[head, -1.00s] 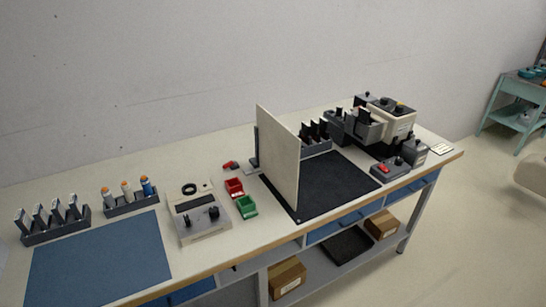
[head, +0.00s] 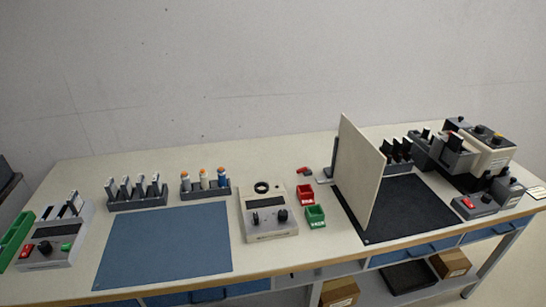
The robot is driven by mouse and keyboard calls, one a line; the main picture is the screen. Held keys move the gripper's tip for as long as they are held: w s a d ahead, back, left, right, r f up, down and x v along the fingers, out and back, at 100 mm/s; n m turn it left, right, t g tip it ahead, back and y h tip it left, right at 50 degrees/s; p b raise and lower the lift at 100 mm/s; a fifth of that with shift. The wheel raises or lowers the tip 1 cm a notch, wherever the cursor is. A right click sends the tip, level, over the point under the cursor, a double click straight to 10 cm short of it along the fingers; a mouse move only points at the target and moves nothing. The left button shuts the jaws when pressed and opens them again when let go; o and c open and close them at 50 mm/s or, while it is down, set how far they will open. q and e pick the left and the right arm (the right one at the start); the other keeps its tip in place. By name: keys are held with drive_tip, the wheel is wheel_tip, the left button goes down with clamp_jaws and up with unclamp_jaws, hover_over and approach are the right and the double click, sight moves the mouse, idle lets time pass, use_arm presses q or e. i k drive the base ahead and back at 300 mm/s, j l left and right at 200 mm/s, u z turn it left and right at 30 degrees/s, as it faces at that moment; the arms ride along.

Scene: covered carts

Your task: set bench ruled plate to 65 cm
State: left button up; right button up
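No thing that is clearly a ruled plate can be told apart in the head view. An upright pale panel (head: 358,170) stands on the bench (head: 300,262), at the left side of a black mat (head: 415,208). No ruling or numbers can be read on the panel from here. Neither of my grippers is in view.
A blue mat (head: 165,246) lies on the left part of the bench. A grey device with knobs (head: 268,228), a red bin (head: 305,195) and a green bin (head: 315,217) stand mid-bench. Another device (head: 50,250) is at the left end. Machines (head: 490,150) fill the right end.

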sight(357, 168)
drive_tip(key=l+u, duration=0.35)
drive_tip(key=i+l+u, duration=0.1)
drive_tip(key=u, duration=0.3)
drive_tip(key=l+u, duration=0.35)
drive_tip(key=k+l+u, duration=0.2)
drive_tip(key=l, duration=0.15)
drive_tip(key=l+u, duration=0.2)
drive_tip(key=l, duration=0.15)
drive_tip(key=k+l+u, duration=0.15)
drive_tip(key=l, duration=0.2)
drive_tip(key=k+l, duration=0.15)
drive_tip(key=l, duration=0.2)
drive_tip(key=k+l+u, duration=0.1)
drive_tip(key=l, duration=0.2)
drive_tip(key=k+l, duration=0.15)
drive_tip(key=l, duration=0.2)
drive_tip(key=u, duration=0.05)
